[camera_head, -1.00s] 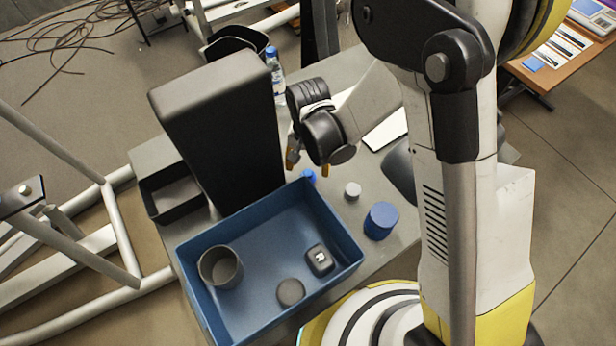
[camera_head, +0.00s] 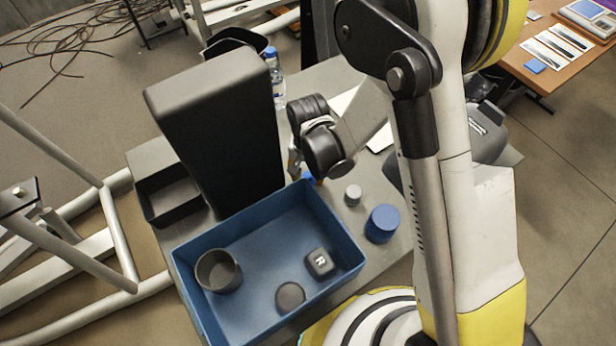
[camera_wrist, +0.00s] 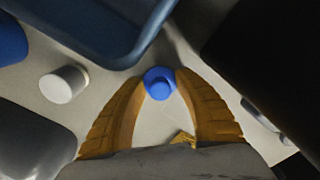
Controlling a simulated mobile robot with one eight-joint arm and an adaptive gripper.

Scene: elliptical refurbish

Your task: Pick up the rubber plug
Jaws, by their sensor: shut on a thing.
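The rubber plug appears to be the small blue round piece with a raised knob (camera_wrist: 160,83) between my fingertips in the wrist view. In the head view only a bit of blue (camera_head: 309,178) shows beside the far right corner of the blue bin. My gripper (camera_wrist: 159,80) has its two orange-brown fingers on either side of the blue piece and is shut on it. In the head view my gripper (camera_head: 295,168) points down low over the grey table, and its fingertips are partly hidden. I cannot tell whether the plug still touches the table.
The blue bin (camera_head: 332,214) is close to my gripper and holds a dark cup, a dark disc and a small black box. A tall black block (camera_head: 222,130) stands left of my gripper. A small grey-white cylinder (camera_head: 353,195) and a larger blue cylinder (camera_head: 382,223) stand to the right.

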